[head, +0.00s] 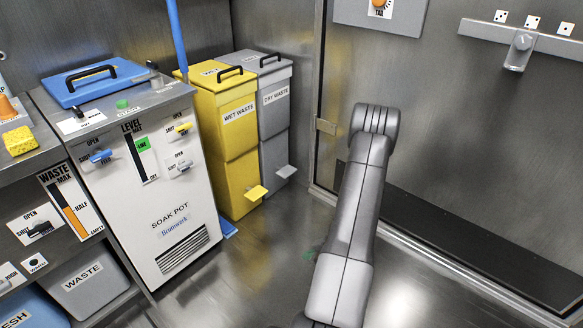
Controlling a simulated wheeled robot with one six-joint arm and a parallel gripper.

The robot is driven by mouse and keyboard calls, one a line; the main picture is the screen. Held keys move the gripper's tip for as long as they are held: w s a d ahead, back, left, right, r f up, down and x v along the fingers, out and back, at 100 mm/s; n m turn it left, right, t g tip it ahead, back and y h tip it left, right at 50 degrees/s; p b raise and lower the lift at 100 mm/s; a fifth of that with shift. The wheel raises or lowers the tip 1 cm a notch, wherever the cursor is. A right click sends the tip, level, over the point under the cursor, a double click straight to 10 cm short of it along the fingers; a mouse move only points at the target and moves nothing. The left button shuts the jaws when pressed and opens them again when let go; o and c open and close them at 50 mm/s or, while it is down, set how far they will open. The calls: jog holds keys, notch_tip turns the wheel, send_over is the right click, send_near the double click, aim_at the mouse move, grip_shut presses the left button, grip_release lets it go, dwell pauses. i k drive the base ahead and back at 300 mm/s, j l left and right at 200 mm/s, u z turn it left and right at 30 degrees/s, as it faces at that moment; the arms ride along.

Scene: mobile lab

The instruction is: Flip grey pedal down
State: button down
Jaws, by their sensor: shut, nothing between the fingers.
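The grey pedal (286,172) sticks out from the low front of the grey bin (272,125) labelled "DRY WASTE". It looks like a flat plate, roughly level or slightly tilted. The grey bin stands against the back wall, right of a yellow bin, and its lid looks shut. My grey arm rises from the bottom of the head view, right of the pedal and apart from it in the picture. My gripper does not show in this view.
The yellow "WET WASTE" bin (225,140) with its yellow pedal (257,192) stands beside the grey bin. A white "SOAK POT" cabinet (165,200) is on the left. Open metal floor (260,265) lies in front of the bins. A door frame (318,100) stands right of them.

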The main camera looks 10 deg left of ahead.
aim_at(287, 170)
jog(key=i+j+z, duration=0.15)
jog(key=i+j, duration=0.45)
jog(key=i, duration=0.25)
jog(key=i+j+z, duration=0.15)
jog(key=i+j, duration=0.55)
jog(key=i, duration=0.15)
